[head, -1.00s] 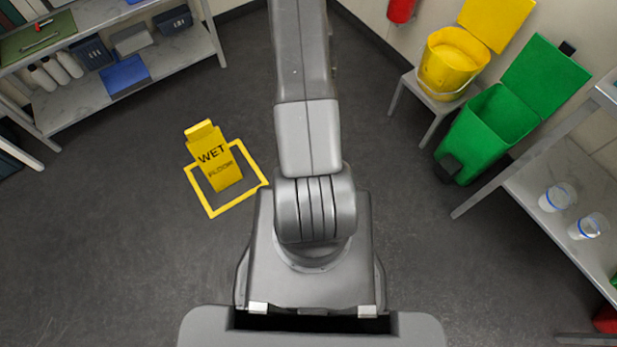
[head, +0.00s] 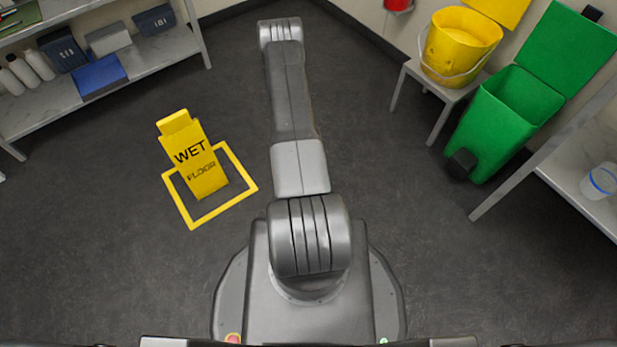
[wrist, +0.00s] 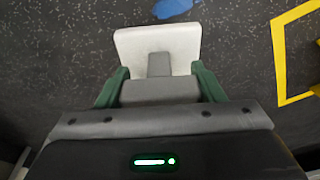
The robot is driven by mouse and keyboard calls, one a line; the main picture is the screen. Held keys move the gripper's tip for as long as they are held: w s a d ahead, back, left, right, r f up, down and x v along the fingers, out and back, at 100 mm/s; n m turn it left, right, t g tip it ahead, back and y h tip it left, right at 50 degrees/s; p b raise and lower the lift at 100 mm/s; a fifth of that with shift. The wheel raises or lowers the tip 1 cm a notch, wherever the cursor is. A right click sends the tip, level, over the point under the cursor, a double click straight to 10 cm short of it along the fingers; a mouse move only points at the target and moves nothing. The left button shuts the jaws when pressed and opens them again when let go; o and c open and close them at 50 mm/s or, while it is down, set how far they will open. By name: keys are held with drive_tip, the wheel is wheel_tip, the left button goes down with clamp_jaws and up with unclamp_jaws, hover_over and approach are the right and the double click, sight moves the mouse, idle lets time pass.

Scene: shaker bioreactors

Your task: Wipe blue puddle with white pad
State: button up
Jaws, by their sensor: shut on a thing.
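In the wrist view, my gripper (wrist: 160,88) is shut on the grey grip of the white pad (wrist: 158,45), with a green finger on each side. The pad is held out in front of the gripper over the dark floor; I cannot tell whether it touches the floor. The blue puddle (wrist: 174,8) shows at the top edge of the wrist view, just beyond the pad and apart from it in the picture. It is partly cut off by the frame. In the head view neither the gripper, the pad nor the puddle shows.
A yellow wet-floor sign (head: 195,160) stands inside a yellow floor outline (head: 247,188), left of my arm. A green bin (head: 505,125) and a yellow bucket (head: 455,50) on a stool are at right. Shelves (head: 50,112) stand at left.

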drive_tip(key=f, duration=0.2)
drive_tip(key=shift+s+f+b, duration=0.25)
drive_tip(key=shift+f+b, duration=0.1)
drive_tip(key=shift+f, duration=0.05)
wheel_tip(320, 180, down, 4)
drive_tip(key=b, duration=0.5)
drive_tip(key=shift+f+b, duration=0.2)
drive_tip(key=shift+b, duration=0.2)
drive_tip(key=shift+f+b, duration=0.55)
drive_tip(key=shift+f, duration=0.1)
drive_tip(key=shift+f+b, duration=0.95)
drive_tip(key=shift+r, duration=0.1)
